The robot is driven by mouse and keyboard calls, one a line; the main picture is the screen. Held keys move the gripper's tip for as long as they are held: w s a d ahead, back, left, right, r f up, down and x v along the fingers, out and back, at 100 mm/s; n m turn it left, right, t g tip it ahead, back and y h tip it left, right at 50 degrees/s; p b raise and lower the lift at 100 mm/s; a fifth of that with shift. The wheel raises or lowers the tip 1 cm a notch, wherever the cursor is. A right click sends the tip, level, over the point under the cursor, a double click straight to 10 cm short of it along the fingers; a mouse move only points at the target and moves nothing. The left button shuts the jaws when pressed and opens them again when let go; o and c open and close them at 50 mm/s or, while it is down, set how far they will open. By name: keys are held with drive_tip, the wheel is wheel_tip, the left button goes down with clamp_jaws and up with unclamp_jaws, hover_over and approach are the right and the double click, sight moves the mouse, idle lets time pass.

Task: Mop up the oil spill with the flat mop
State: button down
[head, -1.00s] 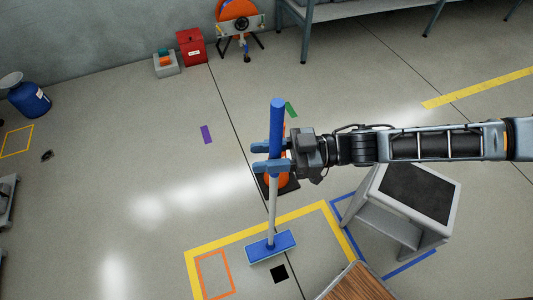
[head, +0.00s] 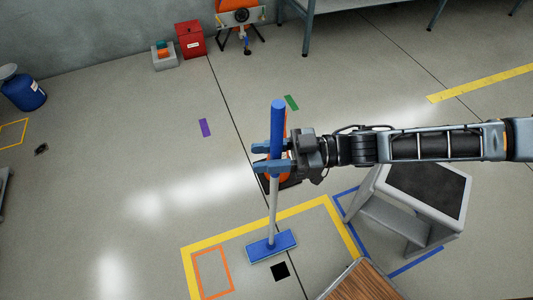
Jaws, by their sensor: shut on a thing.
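The flat mop (head: 271,246) has a blue rectangular head, a pale pole and a thick blue upper grip. My gripper (head: 262,157) is shut around the blue grip and holds the mop close to upright. The mop head is at the floor inside the yellow-taped area; I cannot tell whether it touches. A small black square (head: 280,271) lies just below the head in the picture. I cannot tell whether it is oil or a floor mark. No other clear spill shows; pale glossy patches on the floor look like light reflections.
An orange cone (head: 287,172) on a dark base stands behind the mop, partly hidden. A grey step stand (head: 428,192) and a wooden top (head: 362,283) are at the lower right. A red box (head: 191,39) and blue drum (head: 25,92) are farther back.

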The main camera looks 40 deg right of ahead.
drive_tip(key=shift+f+b, duration=0.4)
drive_tip(key=shift+f, duration=0.2)
idle(1.2)
